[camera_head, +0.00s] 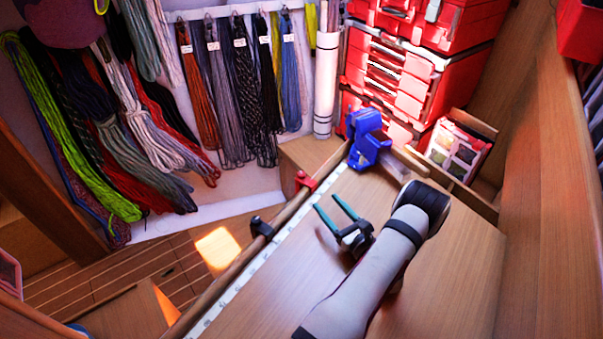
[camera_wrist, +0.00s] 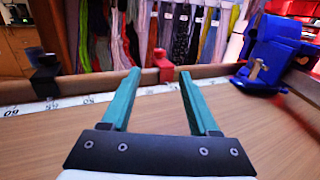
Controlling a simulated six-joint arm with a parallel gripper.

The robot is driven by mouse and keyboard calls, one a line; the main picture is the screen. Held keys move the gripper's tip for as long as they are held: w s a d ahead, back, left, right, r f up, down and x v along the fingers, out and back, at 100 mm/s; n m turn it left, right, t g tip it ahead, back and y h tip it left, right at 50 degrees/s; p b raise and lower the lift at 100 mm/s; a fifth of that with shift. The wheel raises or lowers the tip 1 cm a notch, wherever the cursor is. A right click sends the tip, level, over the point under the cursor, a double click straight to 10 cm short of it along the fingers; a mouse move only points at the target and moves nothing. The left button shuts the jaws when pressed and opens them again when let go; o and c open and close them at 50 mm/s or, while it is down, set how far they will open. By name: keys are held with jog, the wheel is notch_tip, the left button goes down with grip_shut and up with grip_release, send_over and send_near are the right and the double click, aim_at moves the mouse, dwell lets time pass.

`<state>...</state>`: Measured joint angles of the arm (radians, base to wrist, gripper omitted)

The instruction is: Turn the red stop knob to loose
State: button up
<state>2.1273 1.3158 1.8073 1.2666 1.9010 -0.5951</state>
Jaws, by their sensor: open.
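The red stop knob (camera_head: 305,180) sits on the rail at the table's edge, beside the white measuring tape. In the wrist view the red stop (camera_wrist: 162,62) shows beyond and between my two fingertips, with clear space before it. My gripper (camera_head: 333,204) has teal fingers, is open and empty, and is above the table, to the right of and nearer than the red stop. In the wrist view my gripper (camera_wrist: 159,73) points toward the rail. The knob's turn position is too small to tell.
A black stop (camera_head: 262,227) sits on the same rail to the left. A blue vise-like device (camera_head: 368,140) stands at the rail's far end. Red toolboxes (camera_head: 420,70) stack behind it. Coiled ropes (camera_head: 240,90) hang beyond the rail. The wooden tabletop (camera_head: 455,270) is mostly clear.

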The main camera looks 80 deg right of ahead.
aim_at(303, 176)
jog(key=x, duration=1.4)
jog(key=shift+w, duration=0.1)
grip_shut()
